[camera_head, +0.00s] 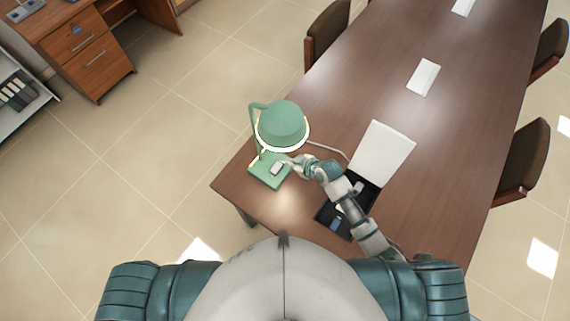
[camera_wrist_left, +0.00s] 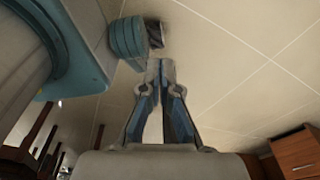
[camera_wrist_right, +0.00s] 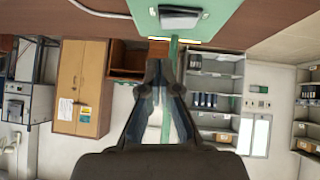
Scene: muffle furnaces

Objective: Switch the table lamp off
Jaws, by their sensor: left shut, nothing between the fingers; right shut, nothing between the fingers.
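The green table lamp (camera_head: 282,122) stands on the near left corner of the brown table, and its shade rim glows. Its green base (camera_head: 262,180) carries a pale switch (camera_head: 278,168). My right gripper (camera_head: 287,163) is shut and empty, at or just beside the switch; I cannot tell whether it touches. In the right wrist view the dark switch block (camera_wrist_right: 180,17) and green base (camera_wrist_right: 215,20) show at the top, beyond the shut fingertips (camera_wrist_right: 159,68). My left gripper (camera_wrist_left: 160,66) is shut and empty, over the floor, away from the lamp.
A cable runs from the lamp. Chairs (camera_head: 525,160) line the table. A wooden desk (camera_head: 95,55) stands at the upper left.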

